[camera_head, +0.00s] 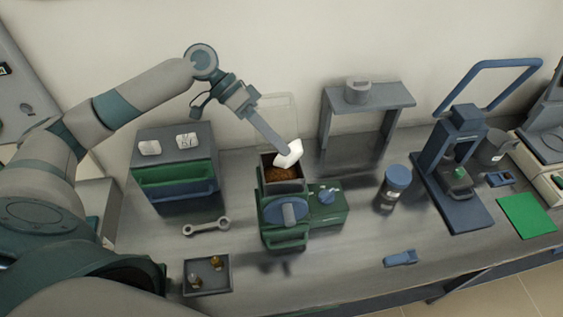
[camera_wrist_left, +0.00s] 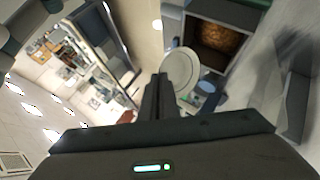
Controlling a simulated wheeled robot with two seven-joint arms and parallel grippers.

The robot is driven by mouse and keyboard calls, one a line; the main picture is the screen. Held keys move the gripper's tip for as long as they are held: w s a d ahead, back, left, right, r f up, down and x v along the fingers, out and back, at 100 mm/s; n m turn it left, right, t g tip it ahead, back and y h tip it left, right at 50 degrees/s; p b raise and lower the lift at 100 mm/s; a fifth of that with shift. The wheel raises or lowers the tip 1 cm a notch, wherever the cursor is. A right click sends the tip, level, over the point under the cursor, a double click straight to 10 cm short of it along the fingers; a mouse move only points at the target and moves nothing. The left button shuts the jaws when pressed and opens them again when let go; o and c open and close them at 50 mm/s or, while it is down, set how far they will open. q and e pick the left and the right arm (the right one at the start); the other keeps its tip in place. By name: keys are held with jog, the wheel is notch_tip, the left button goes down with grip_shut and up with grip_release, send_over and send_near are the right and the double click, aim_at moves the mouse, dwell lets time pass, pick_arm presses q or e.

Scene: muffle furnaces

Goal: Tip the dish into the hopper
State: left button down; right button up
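The small white dish (camera_head: 289,153) is tilted steeply over the back right edge of the hopper (camera_head: 283,187), which stands on a green and grey machine. Brown granular material (camera_head: 281,174) lies in the hopper. My left gripper (camera_head: 283,147) reaches down from the upper left and is shut on the dish. In the left wrist view the fingers (camera_wrist_left: 165,88) are close together against the pale round dish (camera_wrist_left: 182,67), beside the hopper's brown contents (camera_wrist_left: 218,38). I cannot see whether anything is left inside the dish. My right gripper is not in view.
A clear upright panel (camera_head: 275,108) stands behind the hopper. A grey stand (camera_head: 367,97) and a blue-lidded jar (camera_head: 396,183) are to the right. A green-fronted box (camera_head: 175,170), a wrench (camera_head: 206,226) and a small tray (camera_head: 206,289) are to the left.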

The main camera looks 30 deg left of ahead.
aim_at(287, 159)
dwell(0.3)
pick_arm(q)
jog(key=d+y, duration=0.1)
jog(key=s+d+y, duration=0.1)
jog(key=y, duration=0.1)
jog(key=shift+d+f+t, duration=0.2)
jog(key=shift+d+t, duration=0.05)
jog(key=shift+t, duration=0.15)
jog(key=shift+d+f+y, duration=0.1)
jog(key=shift+d+y, duration=0.1)
jog(key=shift+y, duration=0.2)
jog(key=y, duration=0.1)
jog(key=d+f+t+y, duration=0.1)
jog(key=d+m+y, duration=0.1)
jog(key=shift+s+d+f+y, duration=0.25)
jog(key=shift+s+y, duration=0.1)
jog(key=shift+y, duration=0.05)
